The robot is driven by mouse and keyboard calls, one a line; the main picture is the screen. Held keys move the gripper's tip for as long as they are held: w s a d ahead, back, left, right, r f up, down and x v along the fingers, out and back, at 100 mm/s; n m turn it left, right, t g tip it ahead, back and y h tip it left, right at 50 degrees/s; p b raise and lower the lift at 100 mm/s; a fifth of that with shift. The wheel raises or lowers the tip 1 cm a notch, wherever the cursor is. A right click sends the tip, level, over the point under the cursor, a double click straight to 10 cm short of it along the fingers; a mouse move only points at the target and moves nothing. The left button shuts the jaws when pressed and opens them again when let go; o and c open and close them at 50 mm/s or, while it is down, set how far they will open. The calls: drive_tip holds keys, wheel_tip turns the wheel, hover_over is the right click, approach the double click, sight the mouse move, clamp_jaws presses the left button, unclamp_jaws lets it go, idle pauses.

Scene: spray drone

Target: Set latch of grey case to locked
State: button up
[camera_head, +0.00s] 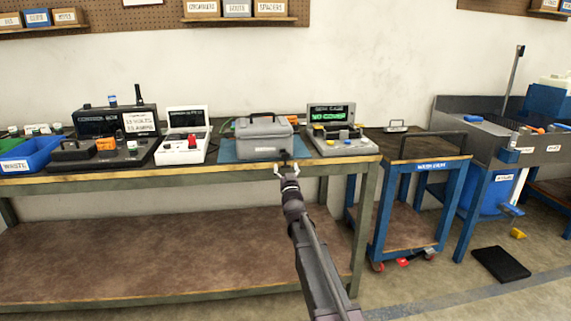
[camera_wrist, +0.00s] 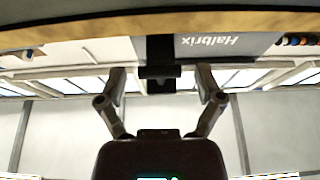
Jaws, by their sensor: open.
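The grey case (camera_head: 258,140) stands closed on a blue mat (camera_head: 229,153) on the workbench, with a black handle on top. Its dark latch (camera_head: 285,154) is on the front, toward the right. The upside-down wrist view shows the case front (camera_wrist: 215,48) with the name "Halbrix" and a black latch (camera_wrist: 160,72). My gripper (camera_head: 288,170) is in front of the case, near the bench edge. In the wrist view my gripper (camera_wrist: 161,72) is open, its fingers on either side of the latch with gaps. I cannot tell contact or the latch's setting.
A grey device with a green display (camera_head: 328,114) stands close right of the case. A white device with a red part (camera_head: 187,135) stands to the left. The bench's front edge (camera_head: 215,164) runs just below the case. A blue cart (camera_head: 432,166) is to the right.

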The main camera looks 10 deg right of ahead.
drive_tip(key=shift+w+r, duration=0.2)
drive_tip(key=shift+w, duration=0.2)
clamp_jaws()
drive_tip(key=shift+d, duration=0.1)
drive_tip(key=shift+d, duration=0.1)
